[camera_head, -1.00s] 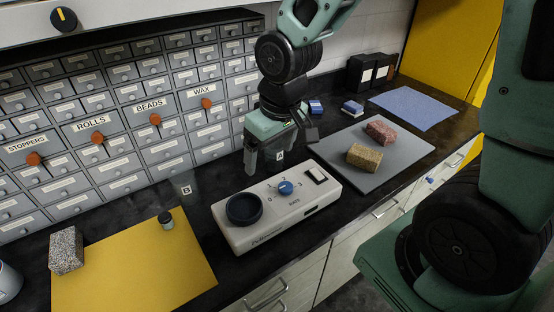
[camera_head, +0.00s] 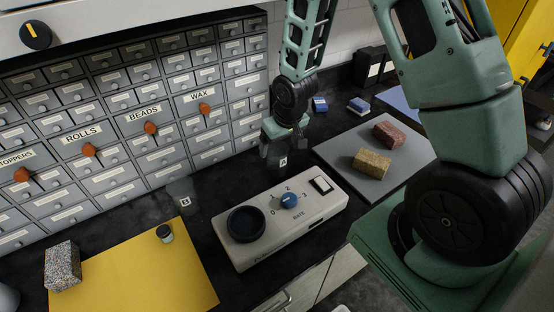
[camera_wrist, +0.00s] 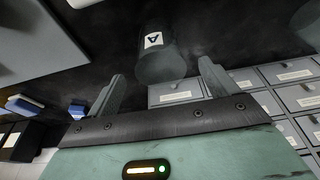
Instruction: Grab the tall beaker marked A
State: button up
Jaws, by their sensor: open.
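The tall beaker A (camera_wrist: 160,60) is a dark, see-through cylinder with a white label marked A. In the wrist view it stands just ahead of my gripper (camera_wrist: 162,72), between the lines of the two spread fingers. The fingers are apart and neither visibly touches it. In the head view beaker A (camera_head: 283,162) is on the black counter behind the white device, partly hidden by my gripper (camera_head: 284,138) above it. A similar see-through beaker B (camera_head: 183,201) stands farther left, near the drawers.
The white device (camera_head: 322,207) with a blue dial is in front of beaker A. A grey board (camera_head: 342,152) with two sponge-like blocks lies to the right. The labelled drawer cabinet (camera_head: 150,160) rises behind. A yellow mat (camera_head: 130,285) holds a speckled block and small jar.

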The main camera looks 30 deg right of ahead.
aim_at(276, 154)
jog(key=shift+p+x, duration=1.3)
jog(key=shift+x, duration=1.9)
jog(key=shift+w, duration=0.15)
jog(key=c, duration=1.1)
